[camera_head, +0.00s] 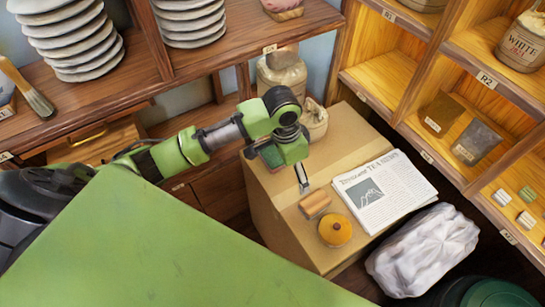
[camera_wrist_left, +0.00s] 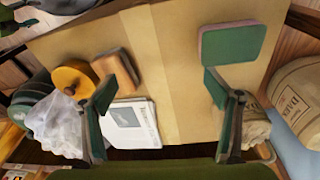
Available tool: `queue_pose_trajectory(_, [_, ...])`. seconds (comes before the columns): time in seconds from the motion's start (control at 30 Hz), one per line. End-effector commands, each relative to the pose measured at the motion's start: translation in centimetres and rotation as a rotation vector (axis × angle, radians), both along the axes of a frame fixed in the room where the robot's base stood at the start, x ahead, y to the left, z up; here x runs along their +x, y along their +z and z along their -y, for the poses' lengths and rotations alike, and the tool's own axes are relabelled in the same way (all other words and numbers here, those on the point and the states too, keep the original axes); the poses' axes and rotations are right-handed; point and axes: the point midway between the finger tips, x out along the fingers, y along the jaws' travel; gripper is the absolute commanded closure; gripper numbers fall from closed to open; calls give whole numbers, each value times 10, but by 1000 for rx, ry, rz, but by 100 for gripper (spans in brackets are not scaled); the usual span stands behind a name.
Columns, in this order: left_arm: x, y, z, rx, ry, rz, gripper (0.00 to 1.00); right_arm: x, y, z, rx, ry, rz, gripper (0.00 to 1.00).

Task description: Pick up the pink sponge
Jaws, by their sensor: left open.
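The pink sponge (camera_wrist_left: 233,44) shows a green upper face with a thin pink edge and lies on the cardboard box (camera_wrist_left: 165,50), near the right finger in the left wrist view. In the head view the sponge (camera_head: 270,157) is partly hidden by my left gripper (camera_head: 290,174). That gripper is over the box, with its fingers wide apart and nothing seen between them. In the wrist view the gripper (camera_wrist_left: 167,98) has the sponge beyond its right fingertip and an orange-brown block (camera_wrist_left: 117,68) by its left one. My right gripper is out of view.
On the box (camera_head: 280,220) are a newspaper (camera_head: 390,195), the orange-brown block (camera_head: 314,204), a round yellow object (camera_head: 335,230) and a small sack (camera_head: 315,117). A white bag (camera_head: 422,250) stands beside it. Shelves (camera_head: 375,72) rise behind; a green surface (camera_head: 150,250) fills the foreground.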

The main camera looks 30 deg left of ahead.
Motion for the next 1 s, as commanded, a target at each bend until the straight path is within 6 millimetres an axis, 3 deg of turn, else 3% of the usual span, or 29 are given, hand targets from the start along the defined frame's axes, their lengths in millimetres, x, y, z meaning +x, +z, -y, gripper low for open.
queue_pose_trajectory(0.03, [17, 16, -20, 37, 10, -7, 18, 0, 0, -3, 3, 0, 1, 48])
queue_pose_trajectory(0.2, [43, 55, -67, 100, 55, -62, 18, 1, 0, -8, 9, 1, 1, 48])
queue_pose_trajectory(0.4, [54, 81, -95, 123, 99, -92, 18, 1, 0, -7, 8, 1, 1, 48])
queue_pose_trajectory(0.53, [54, 72, -98, 124, 105, -102, 18, 1, 0, -5, 5, 1, 2, 48])
queue_pose_trajectory(0.8, [53, 19, -98, 124, 105, -100, 18, 1, -1, 1, -1, 2, 1, 48])
queue_pose_trajectory(1.0, [54, 0, -97, 123, 103, -96, 18, 1, -1, 1, -2, 1, 1, 48])
